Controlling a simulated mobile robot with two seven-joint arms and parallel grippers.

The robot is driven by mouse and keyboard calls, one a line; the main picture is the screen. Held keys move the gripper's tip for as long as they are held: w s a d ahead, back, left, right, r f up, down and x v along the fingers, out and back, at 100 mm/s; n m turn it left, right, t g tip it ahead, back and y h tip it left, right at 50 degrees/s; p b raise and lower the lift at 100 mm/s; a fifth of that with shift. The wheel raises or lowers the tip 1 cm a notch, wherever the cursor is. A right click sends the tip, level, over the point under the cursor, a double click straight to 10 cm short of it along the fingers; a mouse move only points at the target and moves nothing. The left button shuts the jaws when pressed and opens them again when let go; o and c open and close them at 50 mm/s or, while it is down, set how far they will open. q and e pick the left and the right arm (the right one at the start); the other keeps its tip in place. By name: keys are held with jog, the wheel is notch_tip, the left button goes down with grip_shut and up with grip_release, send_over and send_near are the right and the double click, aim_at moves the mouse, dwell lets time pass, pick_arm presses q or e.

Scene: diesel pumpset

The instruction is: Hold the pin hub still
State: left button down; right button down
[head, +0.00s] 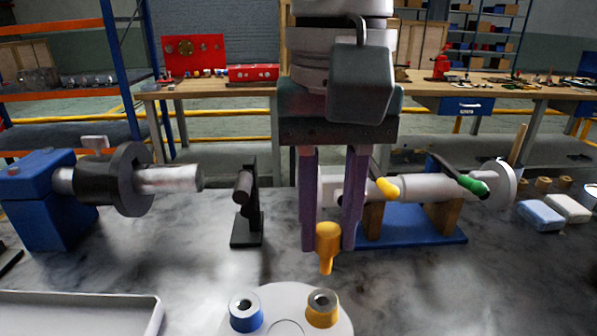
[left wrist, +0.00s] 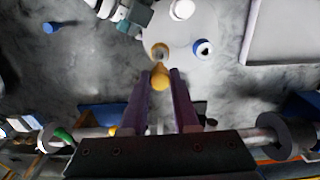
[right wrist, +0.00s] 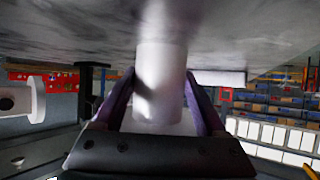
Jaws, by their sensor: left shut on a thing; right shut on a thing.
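The pin hub (head: 285,318) is a pale round disc at the bottom of the head view. It carries a blue-ringed socket (head: 245,313) and a yellow-ringed socket (head: 321,309). It also shows in the left wrist view (left wrist: 188,30). My left gripper (head: 329,245) is shut on a yellow pin (head: 327,240), held upright with its tip above and apart from the yellow socket. My right gripper (right wrist: 160,78) is shut around a white upright cylinder (right wrist: 160,65), apparently part of the hub. The head view does not show my right gripper.
A blue pin (left wrist: 50,28) lies on the marble bench in the left wrist view. A pale tray (head: 80,312) is at the front left. A blue stand with a shaft (head: 45,190), a black bracket (head: 247,228) and a blue cradle (head: 415,225) stand behind the hub.

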aim_at(325, 272)
pick_arm(q)
jog(key=shift+f, duration=0.1)
pick_arm(e)
jog(key=shift+r, duration=0.1)
dwell(0.5)
pick_arm(q)
jog(key=shift+f, duration=1.55)
jog(key=shift+f, duration=1.55)
dwell(0.4)
jog(key=c, duration=0.6)
grip_release()
notch_tip(325, 272, up, 12)
jog(key=shift+r, duration=0.1)
